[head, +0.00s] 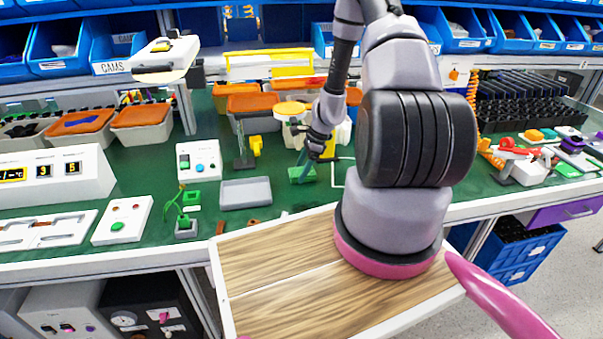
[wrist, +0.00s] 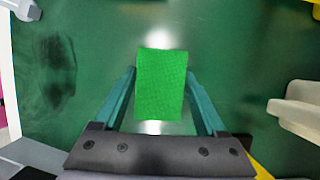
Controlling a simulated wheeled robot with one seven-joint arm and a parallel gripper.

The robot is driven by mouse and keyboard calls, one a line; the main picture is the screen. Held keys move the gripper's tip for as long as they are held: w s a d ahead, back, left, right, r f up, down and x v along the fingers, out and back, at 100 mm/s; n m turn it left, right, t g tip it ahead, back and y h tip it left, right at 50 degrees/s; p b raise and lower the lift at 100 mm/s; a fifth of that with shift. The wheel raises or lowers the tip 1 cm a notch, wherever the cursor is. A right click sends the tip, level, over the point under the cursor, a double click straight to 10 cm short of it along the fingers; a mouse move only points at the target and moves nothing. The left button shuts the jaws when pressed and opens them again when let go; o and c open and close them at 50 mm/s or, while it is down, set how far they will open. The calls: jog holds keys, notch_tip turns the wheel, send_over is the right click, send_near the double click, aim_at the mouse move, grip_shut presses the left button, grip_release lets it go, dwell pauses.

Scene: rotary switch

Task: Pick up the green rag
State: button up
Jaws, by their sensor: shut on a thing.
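The green rag (wrist: 161,80) is a bright green rectangular block-like piece in the middle of the wrist view. My gripper (wrist: 161,85) has its two teal fingers on either side of the rag's left and right edges, shut on it. In the head view, the rag (head: 301,175) is a small green patch on the green work surface, below my gripper (head: 303,160). The arm hides part of the area around it. I cannot tell whether the rag is lifted off the surface.
A grey tray (head: 246,193) and a white switch box (head: 198,160) lie to the left. White containers (head: 290,112) stand just behind the gripper, and orange-lidded bins (head: 252,104) are at the back. Some green surface around the rag is clear.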

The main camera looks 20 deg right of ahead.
aim_at(296, 172)
jog(key=shift+r, duration=0.5)
notch_tip(296, 172, up, 2)
jog(key=shift+w+r, duration=0.1)
jog(key=shift+r, duration=0.05)
jog(key=s+d, duration=0.1)
jog(key=d, duration=0.5)
jog(key=s+d, duration=0.1)
jog(key=d, duration=0.4)
jog(key=s+d, duration=0.1)
jog(key=d, duration=0.5)
jog(key=shift+s+d, duration=0.35)
jog(key=shift+s, duration=0.05)
